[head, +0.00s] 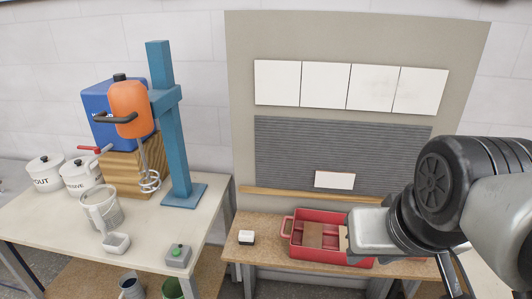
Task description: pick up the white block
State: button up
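A small white block (246,236) with a dark lower part sits on the low wooden bench, left of the red crate (290,245). My arm comes in from the right. Its end, with my gripper (368,236), is in front of the right part of the red crate and to the right of the white block, apart from it. The fingers cannot be made out, so whether they are open or shut does not show. The arm hides the right part of the crate.
The crate holds brown and tan pieces. A grey ribbed panel (300,150) with a white tile (334,180) stands behind the bench.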

aim_at(247, 238)
jog(key=u, duration=0.7)
jog(key=k+j+z, duration=0.2)
jog(key=j, duration=0.15)
jog(key=j+z, duration=0.15)
jog(key=j, duration=0.2)
